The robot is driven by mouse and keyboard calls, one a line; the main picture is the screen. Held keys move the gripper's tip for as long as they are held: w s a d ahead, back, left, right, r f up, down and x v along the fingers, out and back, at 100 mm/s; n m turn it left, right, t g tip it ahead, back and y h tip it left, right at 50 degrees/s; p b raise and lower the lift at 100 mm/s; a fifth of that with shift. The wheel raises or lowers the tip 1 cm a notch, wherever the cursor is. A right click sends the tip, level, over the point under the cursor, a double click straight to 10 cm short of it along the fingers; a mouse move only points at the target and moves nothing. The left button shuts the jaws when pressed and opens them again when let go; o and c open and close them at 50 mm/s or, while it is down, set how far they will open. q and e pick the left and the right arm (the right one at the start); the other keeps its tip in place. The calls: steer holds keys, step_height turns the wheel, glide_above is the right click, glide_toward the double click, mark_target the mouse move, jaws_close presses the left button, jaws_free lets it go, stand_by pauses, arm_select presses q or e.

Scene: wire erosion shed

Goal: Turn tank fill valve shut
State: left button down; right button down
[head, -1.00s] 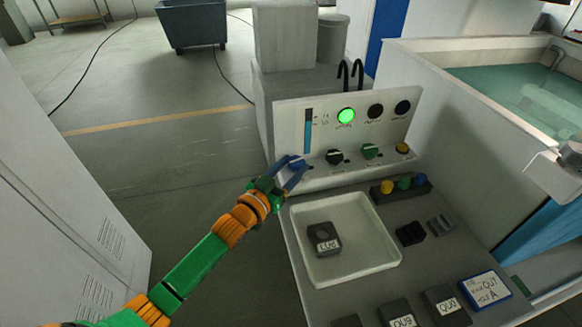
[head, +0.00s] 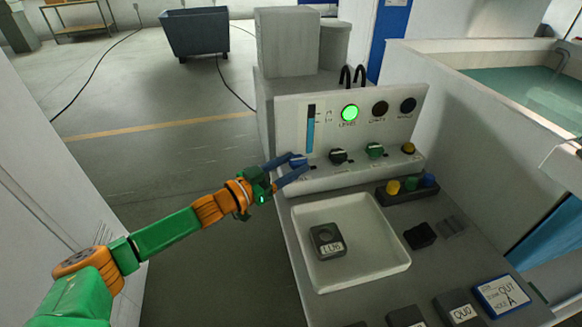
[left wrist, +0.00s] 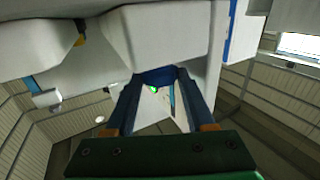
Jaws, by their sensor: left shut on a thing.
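The blue knob (head: 298,160) sits at the left end of the lower row on the white control panel (head: 290,118); I take it as the tank fill valve, its label being too small to read. My left gripper (head: 300,168) is shut on this knob, its blue fingers on either side. In the left wrist view the fingers (left wrist: 157,90) close on a blue piece (left wrist: 157,75) at their tips. The knob's pointer is mostly hidden. A gauge (head: 311,130) with a blue column stands above it, and the lamp (head: 349,112) glows green. My right gripper is not in view.
A black knob (head: 338,156), a green knob (head: 374,151) and a yellow one (head: 408,148) stand right of the blue knob. A white tray (head: 397,262) holds a grey labelled block (head: 327,241). A water tank (head: 450,82) is at the right. Floor left of the bench is clear.

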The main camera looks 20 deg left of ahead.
arm_select(q)
steer(key=c, duration=0.5)
jaws_free()
steer(key=shift+r, duration=0.1)
steer(key=shift+s, duration=0.1)
steer(key=shift+s+a+f, duration=0.2)
steer(key=shift+s, duration=0.1)
steer(key=b+v, duration=0.1)
steer(key=v, duration=0.5)
steer(key=shift+s+r, duration=0.1)
steer(key=shift+r, duration=0.1)
